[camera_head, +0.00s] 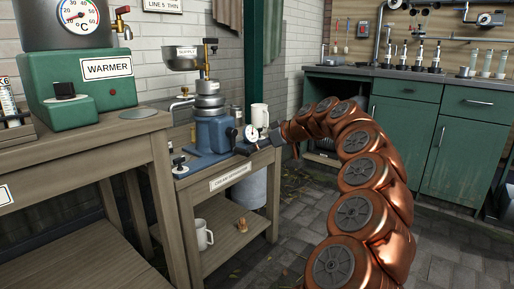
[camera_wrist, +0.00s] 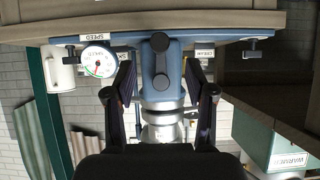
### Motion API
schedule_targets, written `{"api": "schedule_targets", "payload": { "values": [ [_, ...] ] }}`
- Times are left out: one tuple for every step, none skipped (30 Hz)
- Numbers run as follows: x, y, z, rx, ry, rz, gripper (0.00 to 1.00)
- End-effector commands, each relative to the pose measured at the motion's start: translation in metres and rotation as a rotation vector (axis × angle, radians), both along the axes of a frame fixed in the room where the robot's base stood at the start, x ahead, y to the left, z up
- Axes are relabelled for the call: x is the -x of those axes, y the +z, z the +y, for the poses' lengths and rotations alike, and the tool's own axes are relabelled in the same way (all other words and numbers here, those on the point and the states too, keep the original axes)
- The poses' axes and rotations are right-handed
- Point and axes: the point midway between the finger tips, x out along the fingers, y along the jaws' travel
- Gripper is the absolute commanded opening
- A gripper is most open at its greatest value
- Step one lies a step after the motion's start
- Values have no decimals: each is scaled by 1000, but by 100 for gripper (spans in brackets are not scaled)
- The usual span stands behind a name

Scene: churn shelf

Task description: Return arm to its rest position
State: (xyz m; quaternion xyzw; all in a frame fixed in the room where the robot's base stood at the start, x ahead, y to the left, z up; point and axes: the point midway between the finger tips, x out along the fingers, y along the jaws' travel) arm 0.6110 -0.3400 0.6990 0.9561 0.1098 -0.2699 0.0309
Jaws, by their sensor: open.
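My copper-coloured arm (camera_head: 360,175) curves in from the lower right in the head view and reaches left to the small shelf. My gripper (camera_head: 268,137) is at the right side of the blue machine (camera_head: 212,132), close to a small dial. In the wrist view, which is upside down, my gripper (camera_wrist: 163,85) is open, its two dark fingers apart. The blue machine (camera_wrist: 162,62) stands between and beyond the fingers. I see nothing held. Whether the fingers touch the machine I cannot tell.
A round dial (camera_wrist: 98,60) labelled SPEED and a white mug (camera_wrist: 61,72) are beside the machine. The green warmer (camera_head: 90,95) stands on the left bench. A lower shelf holds a white mug (camera_head: 203,234). Green cabinets (camera_head: 460,140) line the back; open paved floor (camera_head: 270,265) lies below the arm.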

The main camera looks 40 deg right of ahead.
Motion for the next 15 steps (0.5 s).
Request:
{"api": "schedule_targets", "payload": {
  "values": [
    [0, 0, 0, 0, 0, 0, 55],
    [0, 0, 0, 0, 0, 0, 55],
    [0, 0, 0, 0, 0, 0, 55],
    [0, 0, 0, 0, 0, 0, 55],
    [0, 0, 0, 0, 0, 0, 55],
    [0, 0, 0, 0, 0, 0, 55],
    [0, 0, 0, 0, 0, 0, 55],
    [0, 0, 0, 0, 0, 0, 55],
    [0, 0, 0, 0, 0, 0, 55],
    [0, 0, 0, 1, -1, 0, 55],
    [0, 0, 0, 1, -1, 0, 55],
    [0, 0, 0, 0, 0, 0, 55],
    [0, 0, 0, 0, 0, 0, 55],
    [0, 1, 1, -1, 1, 0, 55],
    [-1, 4, 4, -1, 5, 1, 55]
  ]
}}
